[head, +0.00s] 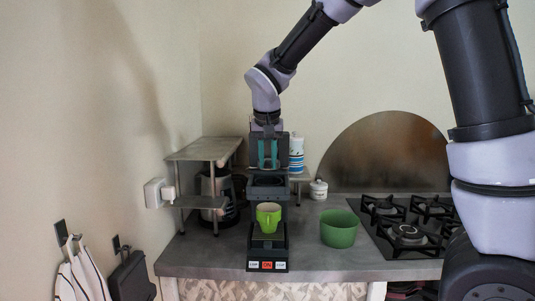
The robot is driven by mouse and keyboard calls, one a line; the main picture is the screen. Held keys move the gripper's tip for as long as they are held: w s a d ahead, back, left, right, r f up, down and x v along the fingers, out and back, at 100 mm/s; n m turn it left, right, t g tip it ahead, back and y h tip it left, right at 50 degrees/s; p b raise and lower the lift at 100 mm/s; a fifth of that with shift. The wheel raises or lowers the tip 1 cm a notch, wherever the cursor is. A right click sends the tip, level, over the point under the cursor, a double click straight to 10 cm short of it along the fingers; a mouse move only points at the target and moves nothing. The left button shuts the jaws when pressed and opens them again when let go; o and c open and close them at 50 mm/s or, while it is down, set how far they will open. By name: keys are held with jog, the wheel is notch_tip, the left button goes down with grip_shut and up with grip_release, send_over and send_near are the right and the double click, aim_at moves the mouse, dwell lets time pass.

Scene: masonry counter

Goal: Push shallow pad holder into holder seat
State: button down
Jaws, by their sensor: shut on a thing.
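The dark coffee machine (268,266) stands near the counter's front edge, left of centre in the head view. Its upper part, with the holder seat (252,190), is below my gripper. My gripper (268,167) points straight down, its two teal fingers a little apart, in front of a dark upright panel that looks like the raised lid. It is shut on the shallow pad holder (268,181), a small dark shape at the fingertips. Dark on dark hides whether the holder touches the seat or is inside it. A green cup (268,218) stands upright on the machine's base.
A green bowl (339,230) stands to the right, before the gas hob (408,230). A white lidded jar (318,189) and a blue-striped stack (296,160) stand behind.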

jog(key=shift+f, duration=1.6)
jog(key=shift+f, duration=1.55)
jog(key=c, duration=0.6)
grip_release()
jog(key=shift+r, duration=0.1)
jog(key=v, duration=1)
jog(key=shift+s+r, duration=0.1)
jog(key=shift+r, duration=0.2)
jog(key=shift+d, duration=0.15)
